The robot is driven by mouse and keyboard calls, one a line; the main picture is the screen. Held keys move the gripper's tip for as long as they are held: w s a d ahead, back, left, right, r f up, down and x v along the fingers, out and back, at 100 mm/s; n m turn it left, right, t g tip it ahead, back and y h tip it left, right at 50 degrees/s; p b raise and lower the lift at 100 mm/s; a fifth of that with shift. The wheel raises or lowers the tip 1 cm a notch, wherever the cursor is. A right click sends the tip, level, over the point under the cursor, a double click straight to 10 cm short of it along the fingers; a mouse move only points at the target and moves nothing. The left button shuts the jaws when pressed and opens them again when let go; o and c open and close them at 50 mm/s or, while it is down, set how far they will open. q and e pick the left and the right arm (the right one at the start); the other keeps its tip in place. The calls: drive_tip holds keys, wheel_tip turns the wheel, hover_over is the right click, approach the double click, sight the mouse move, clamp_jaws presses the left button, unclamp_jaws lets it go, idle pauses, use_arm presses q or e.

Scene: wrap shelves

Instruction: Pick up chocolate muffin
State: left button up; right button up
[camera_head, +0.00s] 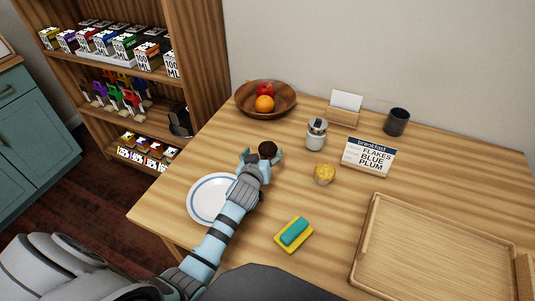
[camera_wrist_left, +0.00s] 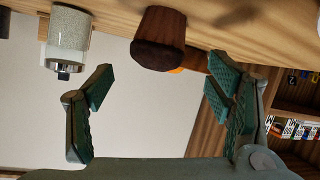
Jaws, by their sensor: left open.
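The chocolate muffin (camera_head: 267,149) is dark brown and stands on the wooden table. In the left wrist view the muffin (camera_wrist_left: 159,40) shows ahead of the fingers, near the middle of the gap between them. My left gripper (camera_head: 261,157) is open, with one finger on each side of the muffin in the head view. In the left wrist view my left gripper (camera_wrist_left: 160,90) has its fingers wide apart and nothing between the tips. Whether a finger touches the muffin cannot be told. My right gripper is not in view.
A yellow muffin (camera_head: 325,174) and a grey jar (camera_head: 317,134) stand to the right. A white plate (camera_head: 205,205) lies beside my arm. A fruit bowl (camera_head: 250,103) is behind. A sponge (camera_head: 294,235), menu sign (camera_head: 369,157) and wooden tray (camera_head: 430,250) are further right.

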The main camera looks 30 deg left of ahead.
sight(268, 148)
use_arm(q)
drive_tip(key=b+x, duration=0.1)
drive_tip(key=x, duration=0.2)
drive_tip(key=b+x, duration=0.1)
drive_tip(key=x, duration=0.2)
drive_tip(key=shift+d+f, duration=0.2)
drive_tip(key=shift+w, duration=0.15)
drive_tip(key=shift+a, duration=0.1)
drive_tip(key=shift+c, duration=0.3)
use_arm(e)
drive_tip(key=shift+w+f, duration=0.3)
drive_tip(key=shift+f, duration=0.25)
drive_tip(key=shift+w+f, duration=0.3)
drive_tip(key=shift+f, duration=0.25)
use_arm(q)
drive_tip(key=c, duration=1.2)
